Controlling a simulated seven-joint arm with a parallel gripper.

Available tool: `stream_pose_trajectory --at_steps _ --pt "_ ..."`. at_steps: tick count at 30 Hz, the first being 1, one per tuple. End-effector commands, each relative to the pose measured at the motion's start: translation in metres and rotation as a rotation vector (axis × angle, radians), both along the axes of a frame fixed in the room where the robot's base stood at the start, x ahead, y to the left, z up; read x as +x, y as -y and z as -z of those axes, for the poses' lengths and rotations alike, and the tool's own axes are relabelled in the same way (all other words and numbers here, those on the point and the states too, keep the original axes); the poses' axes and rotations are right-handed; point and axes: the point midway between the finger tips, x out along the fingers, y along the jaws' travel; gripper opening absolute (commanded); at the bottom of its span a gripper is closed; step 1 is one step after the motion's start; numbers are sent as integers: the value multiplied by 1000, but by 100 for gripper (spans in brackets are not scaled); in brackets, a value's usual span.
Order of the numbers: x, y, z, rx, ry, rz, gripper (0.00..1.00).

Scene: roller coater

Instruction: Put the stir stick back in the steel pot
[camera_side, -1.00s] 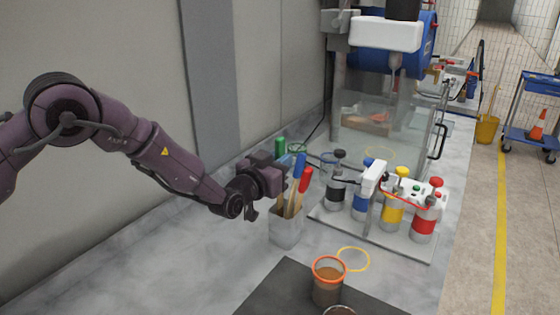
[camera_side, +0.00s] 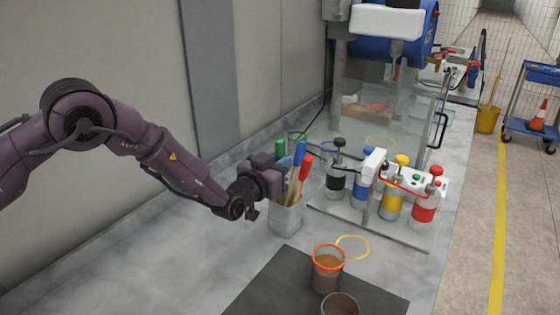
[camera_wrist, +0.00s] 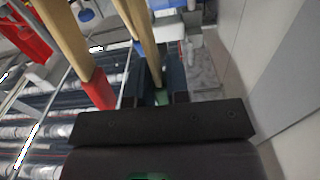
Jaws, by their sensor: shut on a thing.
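The steel pot (camera_side: 285,220) stands on the marble bench in the side view. Sticks with a blue handle (camera_side: 299,154) and a red handle (camera_side: 305,166) lean in it. My gripper (camera_side: 276,186) is at the pot's left rim. It is shut on a wooden stir stick (camera_wrist: 148,45), which runs between the fingers in the wrist view; a green end shows there. The green handle (camera_side: 279,150) rises above my gripper in the side view. My gripper hides the stick's lower part, so I cannot tell how far it is inside the pot.
Right of the pot, a tray holds black, blue, yellow and red containers (camera_side: 424,203). An orange-rimmed cup (camera_side: 327,270) stands on a dark mat (camera_side: 270,285) in front. The bench (camera_side: 190,250) left of the mat is clear. A wall runs behind.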

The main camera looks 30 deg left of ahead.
Motion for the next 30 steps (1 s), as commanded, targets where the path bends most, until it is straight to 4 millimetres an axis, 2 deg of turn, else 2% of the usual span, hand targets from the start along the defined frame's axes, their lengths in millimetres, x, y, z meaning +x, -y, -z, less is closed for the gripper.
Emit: stream_pose_trajectory --at_steps 2,3,6,14,19,23,30 --pt "0 0 0 0 0 0 0" --pt "0 0 0 0 0 0 25" --pt "0 0 0 0 0 0 46" --pt "0 0 0 0 -1 0 46" --pt "-10 0 1 0 -4 0 46" --pt "-29 0 0 0 -4 1 46" --pt "-79 0 0 0 -3 1 46"
